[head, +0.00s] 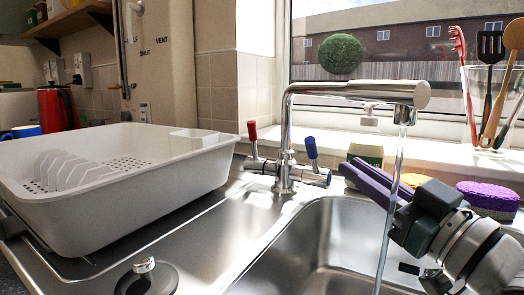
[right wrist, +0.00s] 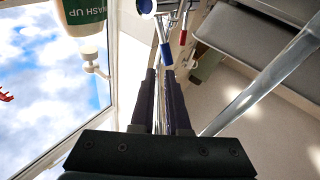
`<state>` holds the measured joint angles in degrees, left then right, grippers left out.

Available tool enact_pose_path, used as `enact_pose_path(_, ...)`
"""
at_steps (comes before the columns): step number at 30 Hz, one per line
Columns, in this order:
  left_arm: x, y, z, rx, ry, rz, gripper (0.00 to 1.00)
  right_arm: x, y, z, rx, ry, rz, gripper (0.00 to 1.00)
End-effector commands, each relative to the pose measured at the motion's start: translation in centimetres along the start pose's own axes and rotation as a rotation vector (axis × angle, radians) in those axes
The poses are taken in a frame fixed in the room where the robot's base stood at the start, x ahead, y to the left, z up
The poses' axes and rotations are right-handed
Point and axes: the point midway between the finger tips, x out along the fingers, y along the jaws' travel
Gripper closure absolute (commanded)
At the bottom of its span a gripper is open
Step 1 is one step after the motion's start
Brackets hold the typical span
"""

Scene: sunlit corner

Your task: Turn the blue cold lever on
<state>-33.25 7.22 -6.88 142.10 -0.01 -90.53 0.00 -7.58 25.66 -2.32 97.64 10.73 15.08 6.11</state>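The chrome tap (head: 286,130) stands behind the sink, with a red lever (head: 252,131) on its left and the blue cold lever (head: 311,147) on its right. Both levers point upward, the blue one leaning slightly left. Water (head: 392,200) runs from the spout. My right gripper (head: 348,170) reaches in from the right, its two dark purple fingers pointing at the blue lever, with tips a little short of it. In the right wrist view the blue lever (right wrist: 167,54) shows just beyond the fingertips, and a narrow empty gap lies between the fingers. My left gripper is out of view.
A white dish rack (head: 130,195) fills the left drainer. The steel sink bowl (head: 320,235) lies below the tap. A soap bottle (head: 364,155), sponges (head: 488,199) and a glass of utensils (head: 490,105) stand along the sill side. The water stream crosses in front of my right gripper.

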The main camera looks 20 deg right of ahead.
Motion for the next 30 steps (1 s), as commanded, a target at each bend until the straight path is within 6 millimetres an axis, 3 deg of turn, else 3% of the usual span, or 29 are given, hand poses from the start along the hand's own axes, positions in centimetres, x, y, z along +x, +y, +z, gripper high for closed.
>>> enact_pose_path(3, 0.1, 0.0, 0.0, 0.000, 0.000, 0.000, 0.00, 0.0, 1.3, 0.0, 0.259, 0.014, -0.017, 1.00)
enact_pose_path(9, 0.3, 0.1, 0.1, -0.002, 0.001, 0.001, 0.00, -0.1, 3.4, -0.2, 0.735, 0.026, -0.058, 1.00)
enact_pose_path(15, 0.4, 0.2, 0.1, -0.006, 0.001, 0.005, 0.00, -0.2, 4.9, -0.7, 1.088, 0.021, -0.096, 1.00)
enact_pose_path(23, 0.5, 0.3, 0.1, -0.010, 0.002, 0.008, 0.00, 0.3, 5.4, -0.9, 1.229, 0.017, -0.112, 1.00)
enact_pose_path(30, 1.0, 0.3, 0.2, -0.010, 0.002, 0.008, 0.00, 3.9, 5.1, -1.2, 1.226, 0.020, -0.113, 1.00)
